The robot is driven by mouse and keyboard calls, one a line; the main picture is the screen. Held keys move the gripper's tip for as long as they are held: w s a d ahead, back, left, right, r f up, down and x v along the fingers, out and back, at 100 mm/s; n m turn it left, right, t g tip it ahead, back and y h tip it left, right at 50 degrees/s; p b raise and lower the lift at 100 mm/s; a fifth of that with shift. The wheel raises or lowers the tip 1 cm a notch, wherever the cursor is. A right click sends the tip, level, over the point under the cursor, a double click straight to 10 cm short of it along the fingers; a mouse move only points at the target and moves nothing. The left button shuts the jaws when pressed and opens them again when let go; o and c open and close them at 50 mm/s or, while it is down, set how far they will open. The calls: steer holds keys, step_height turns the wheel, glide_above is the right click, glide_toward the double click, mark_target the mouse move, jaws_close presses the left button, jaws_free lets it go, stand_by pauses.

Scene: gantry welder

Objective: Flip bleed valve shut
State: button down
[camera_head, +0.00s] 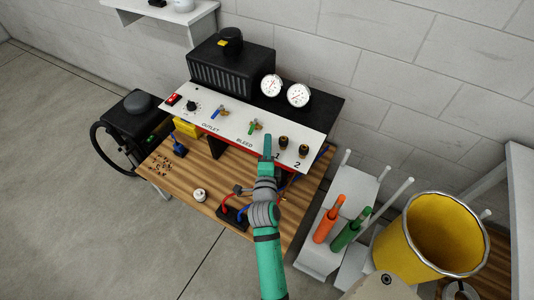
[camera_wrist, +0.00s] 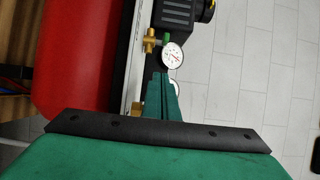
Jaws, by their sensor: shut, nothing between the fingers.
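The bleed valve (camera_head: 256,127) is a small brass valve with a green lever, on the sloped white panel (camera_head: 232,125) above the "BLEED" label. In the wrist view the brass valve (camera_wrist: 150,41) with its green lever shows just beyond my fingertips, slightly left. My gripper (camera_head: 267,138) is shut and empty, over the panel just right of and nearer than the valve. Its green fingers (camera_wrist: 162,78) lie together in the wrist view and look apart from the lever. I cannot tell the lever's exact angle from its small size.
A blue-levered outlet valve (camera_head: 220,111) sits left on the panel. Two gauges (camera_head: 271,85) stand behind it, and two dark knobs (camera_head: 283,142) to the right. A red cylinder (camera_wrist: 82,60) fills the wrist view's left.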

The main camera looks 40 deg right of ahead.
mark_target(257, 145)
steer(key=shift+w+a, duration=0.3)
steer(key=shift+w, duration=0.35)
steer(key=shift+w+a, duration=0.25)
steer(key=shift+w, duration=0.4)
steer(key=shift+w+a, duration=0.3)
steer(key=shift+w, duration=0.35)
steer(key=shift+w, duration=0.1)
